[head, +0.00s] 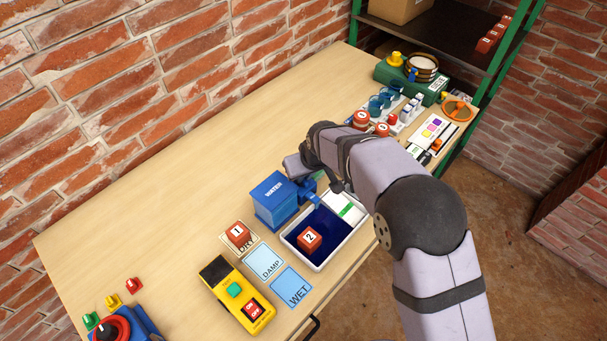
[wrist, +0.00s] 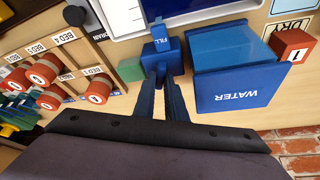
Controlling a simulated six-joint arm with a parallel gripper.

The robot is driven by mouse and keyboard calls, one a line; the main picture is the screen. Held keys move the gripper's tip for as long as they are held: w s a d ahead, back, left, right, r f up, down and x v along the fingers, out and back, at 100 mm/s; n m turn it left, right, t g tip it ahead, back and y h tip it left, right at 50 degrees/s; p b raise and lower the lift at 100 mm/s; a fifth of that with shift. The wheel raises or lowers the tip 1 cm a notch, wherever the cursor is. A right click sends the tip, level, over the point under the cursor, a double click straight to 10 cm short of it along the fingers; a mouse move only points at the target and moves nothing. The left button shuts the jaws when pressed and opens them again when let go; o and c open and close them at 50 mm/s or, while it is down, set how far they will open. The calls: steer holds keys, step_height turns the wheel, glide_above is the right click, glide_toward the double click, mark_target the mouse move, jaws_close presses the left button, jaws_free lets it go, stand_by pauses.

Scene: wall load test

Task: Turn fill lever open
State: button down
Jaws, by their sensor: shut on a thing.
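The blue block marked FILL (wrist: 161,44) stands beside the blue WATER tank (wrist: 232,78), at the edge of the white tray. The tank also shows in the head view (head: 272,200). My gripper (wrist: 162,82) is shut on the fill lever at this block; its fingers hide most of the lever, so its angle is hard to tell. In the head view my gripper (head: 306,178) is beside the tank, partly hidden by my arm. The white tray (head: 286,241) has a dark blue inside, with a red block marked 2 (head: 310,238) in it.
A red block marked 1 (head: 238,234) sits on the DRY card, next to the DAMP card (head: 265,262) and WET card (head: 291,287). A yellow ON/OFF box (head: 237,295) stands at the front.

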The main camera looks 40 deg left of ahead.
steer(key=n+b, duration=0.1)
steer(key=n+g, duration=0.1)
steer(key=shift+w+d+f+n+b, duration=0.1)
steer(key=shift+f+n+b, duration=0.2)
steer(key=shift+b, duration=0.05)
steer(key=shift+r+n+g+b, duration=0.1)
steer(key=shift+n+g+b, duration=0.3)
steer(key=shift+n+b, duration=0.55)
steer(key=shift+n, duration=0.25)
steer(key=c, duration=1.8)
jaws_free()
steer(key=shift+r, duration=0.15)
steer(key=b+v, duration=0.1)
steer(key=v, duration=0.6)
steer(key=shift+b, duration=0.35)
steer(key=shift+d, duration=0.1)
